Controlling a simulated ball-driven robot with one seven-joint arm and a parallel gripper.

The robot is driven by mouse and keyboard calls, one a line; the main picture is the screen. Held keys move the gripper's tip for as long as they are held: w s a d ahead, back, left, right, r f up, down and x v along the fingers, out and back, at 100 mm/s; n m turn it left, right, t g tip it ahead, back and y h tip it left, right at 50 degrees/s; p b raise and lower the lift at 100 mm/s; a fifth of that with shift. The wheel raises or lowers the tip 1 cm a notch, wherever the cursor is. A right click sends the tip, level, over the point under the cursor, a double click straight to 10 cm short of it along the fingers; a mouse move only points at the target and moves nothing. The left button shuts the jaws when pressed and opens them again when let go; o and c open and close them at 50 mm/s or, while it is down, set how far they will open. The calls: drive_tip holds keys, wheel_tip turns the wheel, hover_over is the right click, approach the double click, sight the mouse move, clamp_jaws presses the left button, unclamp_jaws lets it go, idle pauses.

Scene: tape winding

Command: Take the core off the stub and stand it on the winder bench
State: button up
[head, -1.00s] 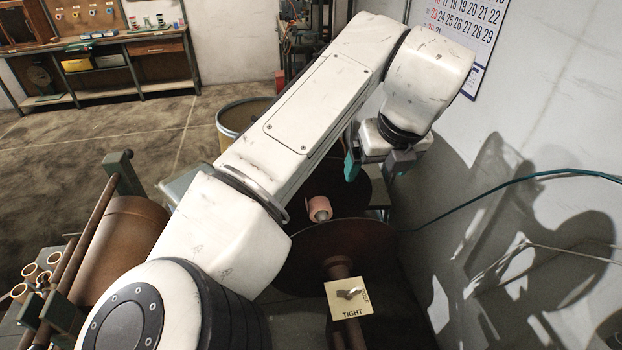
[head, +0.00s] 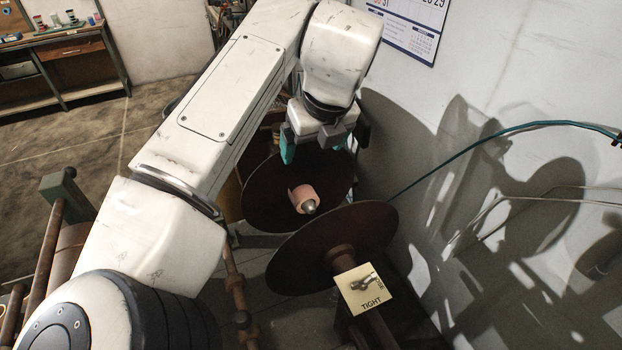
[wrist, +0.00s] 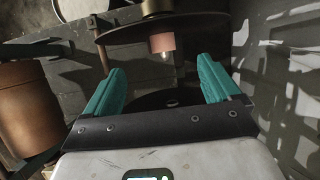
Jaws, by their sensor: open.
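The core (head: 302,194) is a short pinkish tube on a stub (head: 310,206), whose pale metal tip pokes out of it. It stands out from a dark round disc (head: 265,200). My gripper (head: 325,147) is open and empty, above and slightly right of the core in the head view, apart from it. In the wrist view the core (wrist: 162,42) shows beyond and between the teal fingers of my gripper (wrist: 161,72). I cannot tell for sure which surface is the winder bench.
A second dark disc (head: 335,245) stands in front of the core, with a card marked TIGHT (head: 364,290) by its shaft. A wall (head: 500,60) with a teal hose (head: 480,140) is close on the right. A copper-brown roller (wrist: 30,108) lies at left in the wrist view.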

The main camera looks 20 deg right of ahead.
drive_tip(key=b, duration=0.6)
approach(307, 193)
drive_tip(key=p+x, duration=0.1)
drive_tip(key=x, duration=1)
drive_tip(key=c, duration=1.2)
drive_tip(key=shift+o, duration=0.2)
drive_tip(key=s+p, duration=0.2)
drive_tip(key=s, duration=0.5)
drive_tip(key=shift+f, duration=0.15)
